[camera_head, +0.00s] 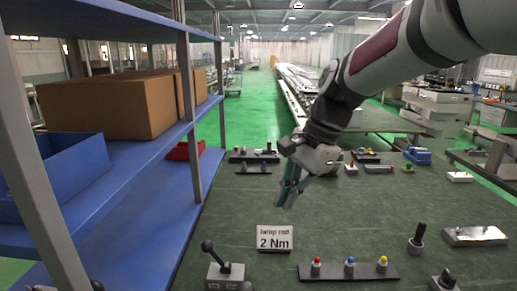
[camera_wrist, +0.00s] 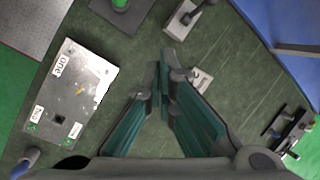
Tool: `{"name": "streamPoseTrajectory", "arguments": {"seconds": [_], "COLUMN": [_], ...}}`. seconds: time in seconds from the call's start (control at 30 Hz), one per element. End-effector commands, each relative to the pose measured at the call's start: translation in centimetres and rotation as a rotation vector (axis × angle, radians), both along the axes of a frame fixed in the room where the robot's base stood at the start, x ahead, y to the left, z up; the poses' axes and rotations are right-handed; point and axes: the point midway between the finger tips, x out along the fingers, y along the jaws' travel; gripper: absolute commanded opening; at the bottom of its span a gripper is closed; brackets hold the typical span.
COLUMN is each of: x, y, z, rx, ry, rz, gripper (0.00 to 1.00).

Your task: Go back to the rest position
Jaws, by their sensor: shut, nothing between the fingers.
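My gripper (camera_head: 287,202) hangs above the dark green work table (camera_head: 225,235), over its middle, with its teal fingers pointing down. In the wrist view the two teal fingers of my gripper (camera_wrist: 162,62) meet at their tips with nothing between them. A small white sign reading "2 Nm" (camera_head: 274,240) stands on the table below and in front of the gripper. In the wrist view the sign (camera_wrist: 205,80) is partly hidden behind the fingers. My gripper looks apart from everything on the table.
A blue shelf (camera_head: 110,190) with a cardboard box (camera_head: 110,108) stands at left. A lever box (camera_head: 225,275), a strip with red, blue and yellow knobs (camera_head: 348,271), and a black knob (camera_head: 416,241) are in front. A metal panel (camera_wrist: 72,92) lies left in the wrist view.

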Motion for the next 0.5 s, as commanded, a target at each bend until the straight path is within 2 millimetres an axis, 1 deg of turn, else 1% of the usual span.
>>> {"name": "streamPoseTrajectory", "arguments": {"seconds": [0.03, 0.1, 0.23, 0.3, 0.37, 0.4, 0.5], "x": [-1.7, -3.8, -7.9, -10.1, -12.0, -13.2, -16.2], "y": [-1.2, -2.7, -5.4, -6.7, -7.8, -8.5, -10.1], "z": [0.9, 1.6, 2.5, 2.6, 2.6, 2.5, 1.9], "rx": [-0.021, -0.057, -0.135, -0.183, -0.228, -0.257, -0.338], "ry": [-0.046, -0.107, -0.213, -0.264, -0.307, -0.333, -0.393], "rz": [0.047, 0.124, 0.273, 0.356, 0.423, 0.471, 0.586], "gripper": [0.0, 0.0, 0.0, 0.0, 0.0, 0.0, 0.0]}}
